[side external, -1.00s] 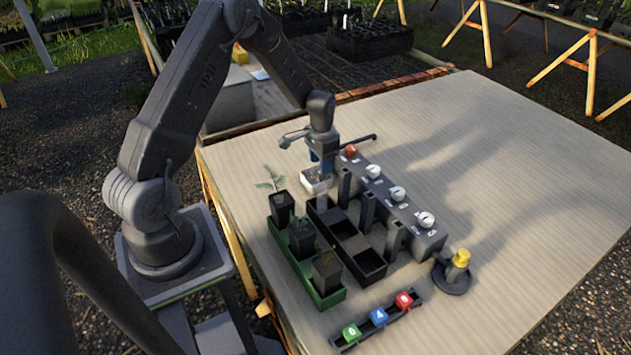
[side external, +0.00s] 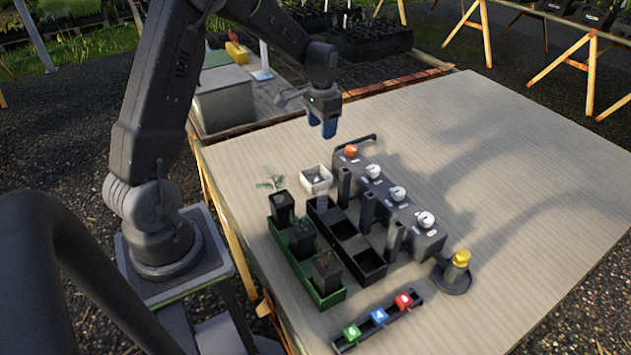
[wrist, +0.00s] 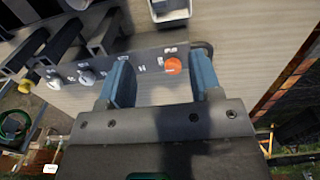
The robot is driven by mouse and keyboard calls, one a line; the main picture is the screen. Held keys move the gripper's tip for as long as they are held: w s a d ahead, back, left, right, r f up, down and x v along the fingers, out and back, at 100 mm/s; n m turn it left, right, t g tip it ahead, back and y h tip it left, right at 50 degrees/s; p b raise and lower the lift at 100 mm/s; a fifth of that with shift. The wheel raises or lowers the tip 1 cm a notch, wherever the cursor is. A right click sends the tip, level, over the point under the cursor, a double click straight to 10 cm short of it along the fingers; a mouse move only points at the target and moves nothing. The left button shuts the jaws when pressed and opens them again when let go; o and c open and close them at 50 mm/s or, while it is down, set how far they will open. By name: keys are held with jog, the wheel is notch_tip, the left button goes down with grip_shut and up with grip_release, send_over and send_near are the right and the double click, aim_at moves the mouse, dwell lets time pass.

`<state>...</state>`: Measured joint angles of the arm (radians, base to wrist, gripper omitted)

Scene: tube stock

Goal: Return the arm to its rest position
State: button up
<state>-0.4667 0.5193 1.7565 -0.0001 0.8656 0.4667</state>
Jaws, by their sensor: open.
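My gripper (side external: 323,126) is raised above the far end of the table (side external: 520,150), with its blue fingers pointing down. In the wrist view the two blue fingers (wrist: 162,84) stand apart with nothing between them. Beyond them lies the dark panel with an orange knob (wrist: 173,66) and white knobs. The same panel (side external: 385,190) shows in the side view, below and to the right of my gripper. A white square cup (side external: 316,180) stands at the far end of the black tray (side external: 370,265), apart from my gripper.
A green tray (side external: 328,298) holds several dark pots with plants. A yellow-topped piece (side external: 461,259) stands in a round dark dish. The right side of the table is clear.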

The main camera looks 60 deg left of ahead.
jog(key=shift+r, duration=1.15)
jog(key=s+d+r+t, duration=0.2)
jog(key=s+d+r, duration=0.2)
jog(key=d+r, duration=0.35)
jog(key=s+d+r+t, duration=0.1)
jog(key=s+d+r, duration=0.2)
jog(key=s+d, duration=0.3)
jog(key=s+d+r+t, duration=0.2)
jog(key=s+d, duration=0.5)
jog(key=s, duration=0.4)
jog(key=shift+s+r+t, duration=0.3)
jog(key=shift+s+r, duration=0.05)
jog(key=shift+r, duration=0.55)
